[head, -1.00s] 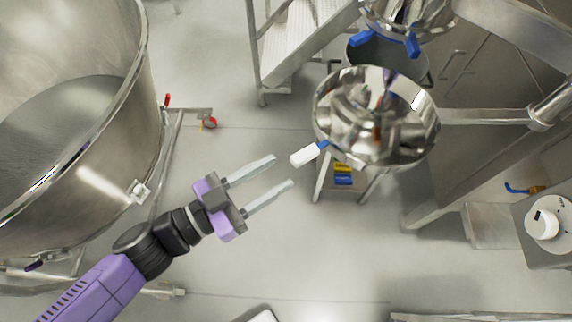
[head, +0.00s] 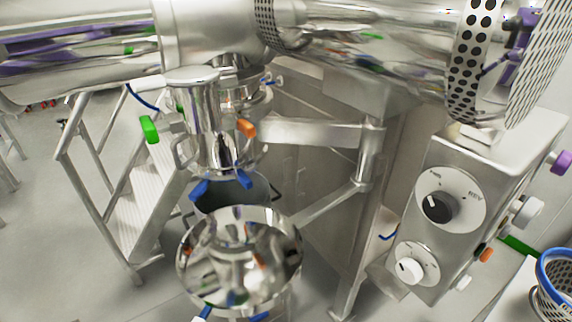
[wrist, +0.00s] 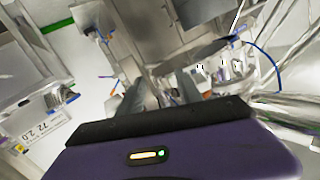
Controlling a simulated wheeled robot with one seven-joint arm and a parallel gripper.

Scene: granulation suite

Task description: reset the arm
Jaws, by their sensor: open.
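My gripper (wrist: 153,92) shows only in the wrist view, with its purple body across the bottom and two grey fingers pointing up the picture. The fingers are apart and I see nothing held between them. The fingertips blend into the metal equipment behind them, so their distance from it is hard to tell. My arm and gripper are out of the head view now.
In the head view a shiny steel bowl (head: 240,285) stands low in the middle, below a steel vessel (head: 208,125) with coloured handles. A control box with dials (head: 485,185) is at right. White steps (head: 140,205) stand left. Open floor lies at lower left.

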